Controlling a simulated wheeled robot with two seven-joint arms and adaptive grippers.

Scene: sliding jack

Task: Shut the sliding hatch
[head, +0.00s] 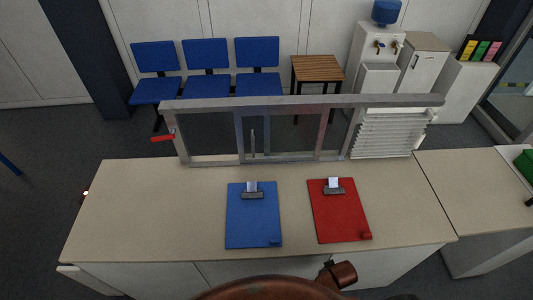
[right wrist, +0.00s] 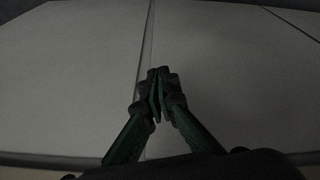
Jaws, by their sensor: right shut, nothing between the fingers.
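The sliding hatch stands at the back edge of the counter in the head view, in a grey metal frame (head: 300,101) with a long top rail running past the opening to the right. A framed pane with an upright handle (head: 252,143) sits around the middle of the opening. Dark panes or gaps show on either side; I cannot tell which parts are glass and which are open. My right gripper (right wrist: 158,92) is shut and empty in the right wrist view, in front of a pale panelled surface, apart from the hatch. My left gripper is not in view.
A blue clipboard (head: 253,222) and a red clipboard (head: 337,218) lie on the beige counter (head: 140,215). A red piece (head: 162,138) projects at the frame's left end. White slats (head: 385,133) stand on the right. Blue chairs and a wooden table (head: 316,69) are behind.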

